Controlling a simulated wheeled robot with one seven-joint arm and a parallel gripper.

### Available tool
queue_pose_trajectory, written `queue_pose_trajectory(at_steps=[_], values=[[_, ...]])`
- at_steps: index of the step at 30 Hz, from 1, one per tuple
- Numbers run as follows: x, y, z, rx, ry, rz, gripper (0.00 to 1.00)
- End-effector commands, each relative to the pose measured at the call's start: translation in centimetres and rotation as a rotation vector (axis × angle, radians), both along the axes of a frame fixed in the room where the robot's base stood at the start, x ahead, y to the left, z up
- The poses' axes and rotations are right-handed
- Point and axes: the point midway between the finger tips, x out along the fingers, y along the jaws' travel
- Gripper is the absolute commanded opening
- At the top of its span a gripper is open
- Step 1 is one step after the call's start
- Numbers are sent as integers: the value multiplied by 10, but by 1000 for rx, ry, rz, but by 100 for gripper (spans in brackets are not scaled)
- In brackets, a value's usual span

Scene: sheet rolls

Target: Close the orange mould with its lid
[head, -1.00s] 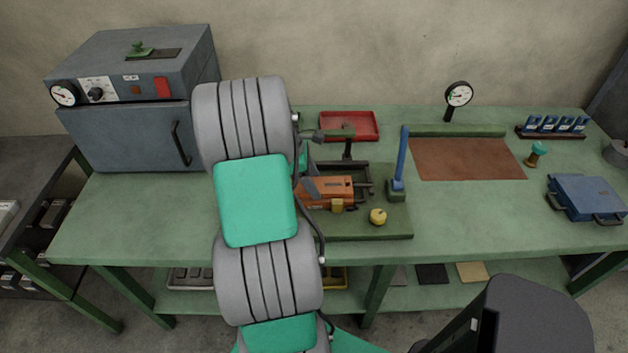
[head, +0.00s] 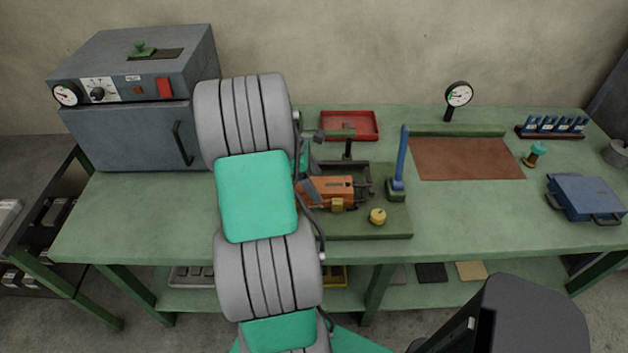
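The orange mould (head: 335,186) lies on the dark green press base, just right of my arm in the head view. Its left part is hidden behind my arm. I cannot make out its lid as a separate piece. A small brass-coloured block (head: 337,204) shows at its front side. My gripper (head: 309,188) is at the mould's left end, with a dark grey finger part over or against it. Most of the gripper is hidden by my arm, so its opening and any hold do not show.
The base carries a blue upright post (head: 400,163) and a yellow knob (head: 378,216). A red tray (head: 350,125) stands behind. A grey oven (head: 135,100) is at left. A brown mat (head: 467,159) and blue case (head: 586,197) lie at right.

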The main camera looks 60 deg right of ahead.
Motion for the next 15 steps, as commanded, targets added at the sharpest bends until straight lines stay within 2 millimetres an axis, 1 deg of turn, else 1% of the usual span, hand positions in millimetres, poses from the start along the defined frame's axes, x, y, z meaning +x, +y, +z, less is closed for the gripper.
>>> queue_pose_trajectory(at_steps=[8,11,15], values=[[0,2,-1,3,2,2,85],[5,3,9,1,0,2,85],[15,7,36,0,-1,4,85]])
